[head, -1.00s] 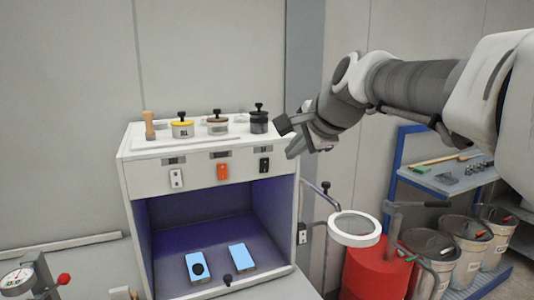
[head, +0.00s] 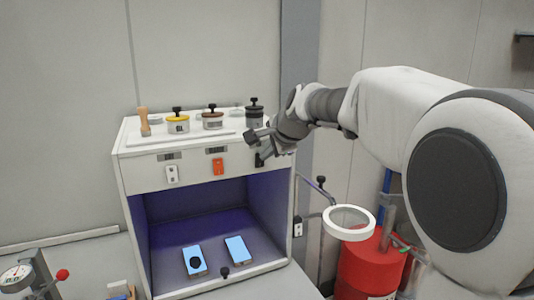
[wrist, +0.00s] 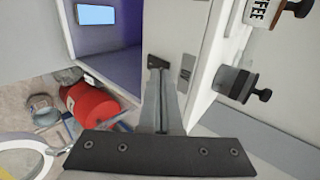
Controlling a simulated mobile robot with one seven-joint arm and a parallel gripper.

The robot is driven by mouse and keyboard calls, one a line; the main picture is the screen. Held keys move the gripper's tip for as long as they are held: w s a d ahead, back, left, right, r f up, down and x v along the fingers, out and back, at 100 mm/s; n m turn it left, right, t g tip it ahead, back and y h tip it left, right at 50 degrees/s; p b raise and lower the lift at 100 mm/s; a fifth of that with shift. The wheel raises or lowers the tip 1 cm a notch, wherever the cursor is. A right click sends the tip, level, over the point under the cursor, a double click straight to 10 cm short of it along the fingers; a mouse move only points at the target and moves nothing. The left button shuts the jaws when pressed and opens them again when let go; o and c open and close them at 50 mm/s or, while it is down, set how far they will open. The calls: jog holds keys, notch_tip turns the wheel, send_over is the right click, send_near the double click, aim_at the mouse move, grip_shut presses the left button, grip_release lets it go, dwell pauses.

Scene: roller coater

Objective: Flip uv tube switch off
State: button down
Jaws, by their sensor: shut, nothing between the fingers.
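A white cabinet (head: 135,172) has three switches on its upper front panel: a white one (head: 172,173), a red one (head: 217,167) and a black one (head: 259,161). The labels above them are too small to read, so I cannot tell which is the UV tube switch. The cabinet's open chamber (head: 205,218) glows purple inside. My gripper (head: 256,153) is shut and empty at the black switch, partly covering it. In the wrist view the fingertips (wrist: 158,72) meet or nearly meet the black switch (wrist: 157,62); I cannot tell whether they touch.
Several jars, including a yellow-lidded one (head: 178,121), and a wooden-handled tool (head: 144,122) stand on the cabinet top. A white ring on an arm (head: 348,223) sticks out at the right, above a red drum (head: 365,268). Two blue-topped blocks (head: 236,250) lie in the chamber.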

jog(key=shift+r, duration=0.1)
jog(key=p, duration=0.3)
jog(key=shift+w+a+g, duration=0.15)
jog(key=shift+w+g, duration=0.15)
jog(key=shift+r, duration=0.1)
jog(key=shift+r+p, duration=0.7)
jog(key=shift+s, duration=0.1)
